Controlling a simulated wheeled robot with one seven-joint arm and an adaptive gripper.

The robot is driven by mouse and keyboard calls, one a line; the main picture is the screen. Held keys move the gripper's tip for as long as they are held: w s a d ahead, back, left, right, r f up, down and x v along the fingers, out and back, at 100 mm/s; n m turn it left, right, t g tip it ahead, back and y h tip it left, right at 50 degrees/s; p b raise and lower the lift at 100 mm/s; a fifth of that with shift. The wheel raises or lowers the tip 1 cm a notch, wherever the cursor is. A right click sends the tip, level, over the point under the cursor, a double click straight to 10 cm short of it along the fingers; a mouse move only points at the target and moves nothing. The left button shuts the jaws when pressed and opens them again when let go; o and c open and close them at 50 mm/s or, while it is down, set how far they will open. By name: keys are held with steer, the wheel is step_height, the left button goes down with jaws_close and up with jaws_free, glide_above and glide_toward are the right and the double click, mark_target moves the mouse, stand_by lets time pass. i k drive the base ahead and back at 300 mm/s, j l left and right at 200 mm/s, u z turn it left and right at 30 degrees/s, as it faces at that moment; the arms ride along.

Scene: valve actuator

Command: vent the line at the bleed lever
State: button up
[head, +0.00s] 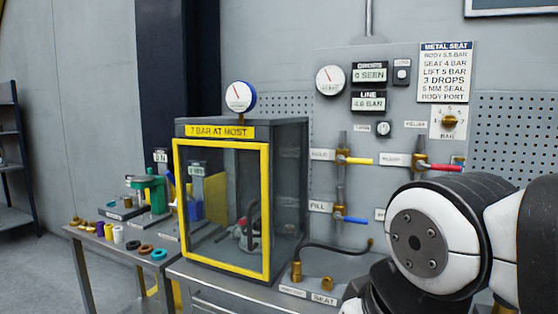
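No lever's label can be read clearly as bleed. On the grey panel (300,60), a yellow-handled lever (357,161) sits at the upper left, with a small blurred label. A blue-handled lever (350,220) sits below it, beside a plate reading FILL. A red-handled lever (438,167) sits to the right, its label also blurred. Below that, a label (379,214) is mostly covered by my arm, and anything beside it is hidden. The line readout (369,102) seems to read 4.0 BAR. My white and black arm fills the lower right; my gripper is out of view.
A yellow-framed test cabinet (221,132) marked 7 BAR AT MOST stands left of the panel. A round gauge (330,80) and a selector knob (449,121) are on the panel. A side table (108,250) at left holds several small parts. A black hose (335,247) crosses the bench.

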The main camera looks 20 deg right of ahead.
mark_target(421, 165)
steer(key=z, duration=1.2)
